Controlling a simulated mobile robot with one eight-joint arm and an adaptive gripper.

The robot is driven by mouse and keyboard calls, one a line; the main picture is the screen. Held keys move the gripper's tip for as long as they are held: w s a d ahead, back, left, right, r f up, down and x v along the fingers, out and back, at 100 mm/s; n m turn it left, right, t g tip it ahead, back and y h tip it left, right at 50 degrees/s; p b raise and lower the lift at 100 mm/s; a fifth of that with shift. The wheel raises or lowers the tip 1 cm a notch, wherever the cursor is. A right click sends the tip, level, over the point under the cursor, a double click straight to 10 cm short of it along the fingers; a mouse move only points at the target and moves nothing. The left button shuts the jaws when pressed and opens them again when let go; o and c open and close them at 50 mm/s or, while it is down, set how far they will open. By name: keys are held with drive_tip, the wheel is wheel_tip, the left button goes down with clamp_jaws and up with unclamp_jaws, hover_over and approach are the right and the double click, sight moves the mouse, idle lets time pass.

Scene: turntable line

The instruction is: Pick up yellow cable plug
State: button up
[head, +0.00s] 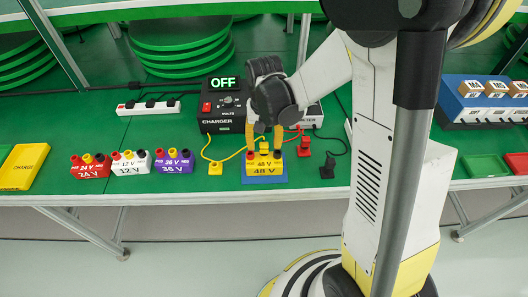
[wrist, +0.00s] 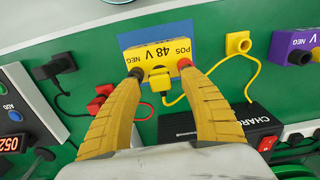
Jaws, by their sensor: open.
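A yellow cable plug (head: 215,168) lies on the green table, left of the yellow 48 V battery (head: 264,169); it also shows in the wrist view (wrist: 238,43). A yellow cable runs from it towards the charger. My gripper (head: 264,140) is over the back of the battery, pointing down. In the wrist view my gripper (wrist: 161,74) is open, its fingertips by the battery's black and red terminals. A yellow piece (wrist: 158,80) sits between them; I cannot tell whether it is a terminal or a plug. The plug on the table is outside the fingers.
The black charger (head: 222,106) with an OFF display stands behind. Red (head: 304,147) and black (head: 328,168) plugs lie to the right. The 24 V (head: 90,168), 12 V (head: 131,164) and purple 36 V (head: 174,163) batteries stand in a row to the left. Loose cables cross the table.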

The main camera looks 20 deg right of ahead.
sight(264, 144)
drive_tip(key=shift+f, duration=0.6)
drive_tip(key=shift+r, duration=0.1)
clamp_jaws()
wheel_tip(264, 144, up, 4)
drive_tip(key=shift+r+p, duration=0.1)
drive_tip(key=shift+p, duration=1.05)
drive_tip(key=s+d+r+p, duration=0.4)
drive_tip(key=s+r, duration=0.2)
drive_tip(key=s, duration=0.5)
drive_tip(key=shift+r, duration=0.4)
